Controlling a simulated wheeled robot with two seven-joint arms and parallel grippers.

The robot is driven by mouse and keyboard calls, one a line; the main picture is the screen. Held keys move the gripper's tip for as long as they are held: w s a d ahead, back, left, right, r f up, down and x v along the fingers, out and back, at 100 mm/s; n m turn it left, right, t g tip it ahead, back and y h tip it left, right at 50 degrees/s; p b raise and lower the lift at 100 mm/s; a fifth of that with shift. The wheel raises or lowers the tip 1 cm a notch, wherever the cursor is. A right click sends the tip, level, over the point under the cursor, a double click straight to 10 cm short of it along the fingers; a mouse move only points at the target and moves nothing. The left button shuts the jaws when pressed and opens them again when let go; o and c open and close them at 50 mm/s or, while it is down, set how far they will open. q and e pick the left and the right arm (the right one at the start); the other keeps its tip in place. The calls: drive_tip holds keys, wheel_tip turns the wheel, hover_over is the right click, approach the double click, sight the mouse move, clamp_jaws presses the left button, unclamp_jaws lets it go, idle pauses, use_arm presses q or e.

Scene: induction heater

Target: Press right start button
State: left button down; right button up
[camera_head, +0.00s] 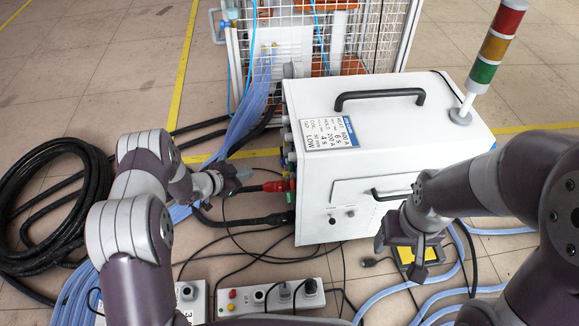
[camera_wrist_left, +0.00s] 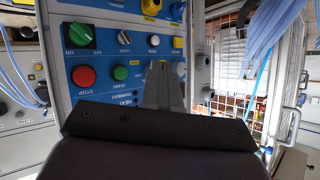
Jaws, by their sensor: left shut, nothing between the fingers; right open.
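The white induction heater (camera_head: 385,130) stands at the centre right of the head view, its control side facing left and seen edge-on. In the left wrist view its blue panel (camera_wrist_left: 100,55) shows a green start button (camera_wrist_left: 120,73) right of a big red stop button (camera_wrist_left: 84,76). My left gripper (camera_head: 232,180) is shut and empty, just left of the heater's control side. In the left wrist view its fingers (camera_wrist_left: 162,72) overlap the panel right of the green button; contact cannot be told, and what lies behind them is hidden. My right gripper (camera_head: 408,258) is open at the heater's front right.
A red plug (camera_head: 275,186) and thick black cables are close to my left gripper. A wire cage (camera_head: 310,40) stands behind. A power strip (camera_head: 272,298) lies in front. A signal light (camera_head: 497,45) rises from the heater. A black cable coil (camera_head: 50,205) lies left.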

sight(291, 168)
use_arm(q)
drive_tip(key=w+d+b, duration=0.1)
drive_tip(key=d, duration=0.7)
drive_tip(key=shift+w+d, duration=0.3)
drive_tip(key=shift+w, duration=0.1)
drive_tip(key=shift+d, duration=0.15)
idle(1.7)
drive_tip(key=shift+w+d, duration=0.1)
drive_tip(key=shift+d, duration=0.15)
drive_tip(key=shift+d, duration=0.4)
idle(0.8)
drive_tip(key=shift+a, duration=0.8)
